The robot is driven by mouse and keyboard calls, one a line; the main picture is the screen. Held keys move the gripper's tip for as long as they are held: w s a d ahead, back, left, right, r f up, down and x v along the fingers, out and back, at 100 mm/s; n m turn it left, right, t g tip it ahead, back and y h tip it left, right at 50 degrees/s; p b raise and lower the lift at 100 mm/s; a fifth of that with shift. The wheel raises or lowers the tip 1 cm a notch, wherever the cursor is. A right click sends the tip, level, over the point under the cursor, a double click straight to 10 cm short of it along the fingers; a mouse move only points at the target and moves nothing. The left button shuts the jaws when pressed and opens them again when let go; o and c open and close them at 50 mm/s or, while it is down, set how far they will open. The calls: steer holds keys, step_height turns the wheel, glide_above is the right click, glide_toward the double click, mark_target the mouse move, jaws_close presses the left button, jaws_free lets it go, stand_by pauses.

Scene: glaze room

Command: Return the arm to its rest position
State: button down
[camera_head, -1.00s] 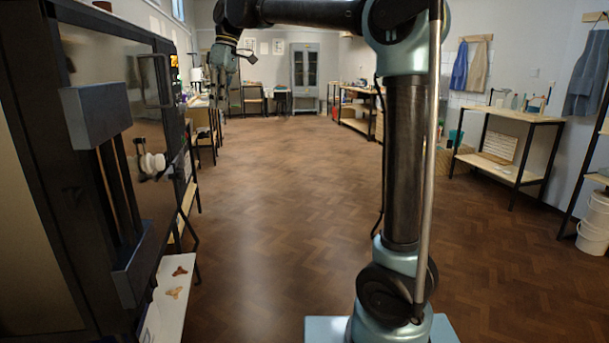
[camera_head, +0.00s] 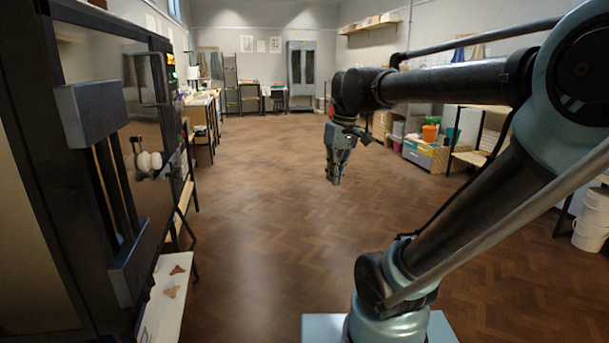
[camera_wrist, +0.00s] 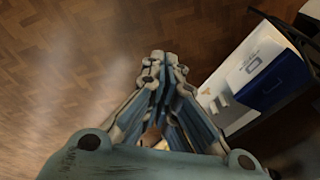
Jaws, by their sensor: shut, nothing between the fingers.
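My gripper (camera_head: 336,180) hangs fingers-down from my arm over open floor, right of the middle in the head view. In the wrist view my gripper (camera_wrist: 165,58) shows its two fingers close together with nothing between them. My arm leans to the right from its base and reaches back across the picture to the wrist. The gripper touches nothing that I can see.
A dark kiln-like cabinet (camera_head: 85,60) stands close on the left. A low white shelf (camera_head: 160,310) below it holds small brown pieces (camera_head: 171,291). Benches line the walls. White buckets (camera_head: 592,222) stand at the right. The wooden floor (camera_head: 260,220) between is clear.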

steer(key=s+d+f+m, duration=0.2)
steer(key=s+d+f, duration=0.1)
steer(key=f, duration=0.3)
steer(key=s+d+f+m, duration=0.2)
steer(key=s+d+f, duration=0.2)
steer(key=f, duration=0.2)
steer(key=s+d+f+m+t+h, duration=0.1)
steer(key=s+d+f, duration=0.2)
steer(key=f, duration=0.3)
steer(key=shift+s+d+f+m, duration=0.2)
steer(key=shift+s+m, duration=0.2)
steer(key=shift+s, duration=0.2)
